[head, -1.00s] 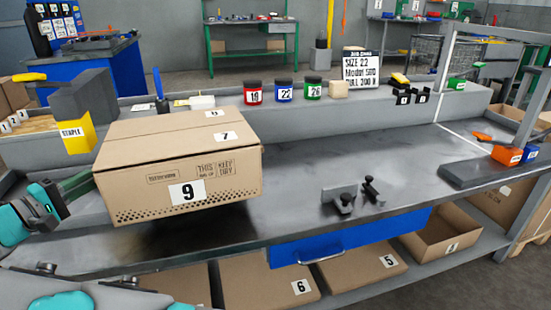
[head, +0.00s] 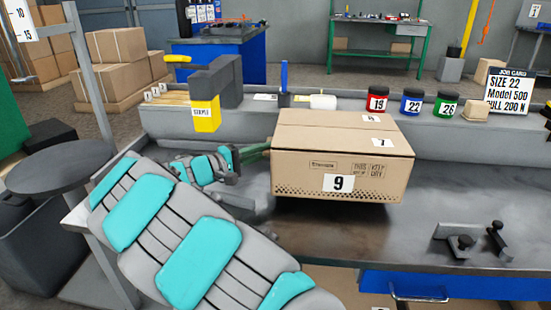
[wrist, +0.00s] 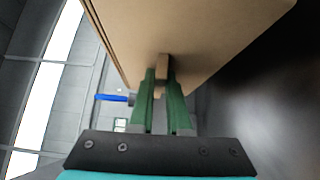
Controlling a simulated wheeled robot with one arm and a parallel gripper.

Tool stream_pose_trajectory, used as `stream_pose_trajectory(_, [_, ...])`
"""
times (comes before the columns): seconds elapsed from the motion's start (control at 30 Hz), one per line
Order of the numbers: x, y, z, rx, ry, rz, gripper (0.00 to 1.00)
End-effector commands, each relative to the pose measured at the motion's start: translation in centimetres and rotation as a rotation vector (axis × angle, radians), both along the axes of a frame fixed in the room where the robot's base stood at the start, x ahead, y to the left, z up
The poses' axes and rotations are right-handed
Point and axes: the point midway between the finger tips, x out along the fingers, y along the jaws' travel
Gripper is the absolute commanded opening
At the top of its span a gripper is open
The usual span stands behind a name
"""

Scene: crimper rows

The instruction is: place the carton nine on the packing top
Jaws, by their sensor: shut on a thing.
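Carton nine (head: 300,180) is a closed brown box with a 9 label on its front. It is level over the grey packing top (head: 330,235), with a dark shadow beneath it. A small gap seems to show under its lower edge, but contact is hard to judge. My gripper (head: 265,149) is at the carton's left side, its green fingers shut on it. In the wrist view, my gripper (wrist: 163,78) pinches a small brown tab at the carton's edge, and the carton (wrist: 200,30) fills the top of the picture.
A yellow holder (head: 205,115) with a grey block stands behind left. Red (head: 378,101), blue and green jars line the back ledge. A black clamp-like fixture (head: 462,242) sits on the top at right. A round dark stool (head: 48,168) is at left. Bare top lies between carton and fixture.

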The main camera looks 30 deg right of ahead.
Motion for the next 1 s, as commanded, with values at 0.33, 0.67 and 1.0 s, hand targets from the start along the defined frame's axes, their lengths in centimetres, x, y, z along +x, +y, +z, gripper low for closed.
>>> stream_pose_trajectory(0.33, [0.2,-3.4,-0.1,-0.002,0.001,-0.005,0.0])
stream_pose_trajectory(0.67, [0.3,-3.4,-3.7,-0.002,0.001,-0.001,0.0])
stream_pose_trajectory(1.0, [0.3,-3.4,-4.1,-0.003,-0.001,-0.001,0.0])
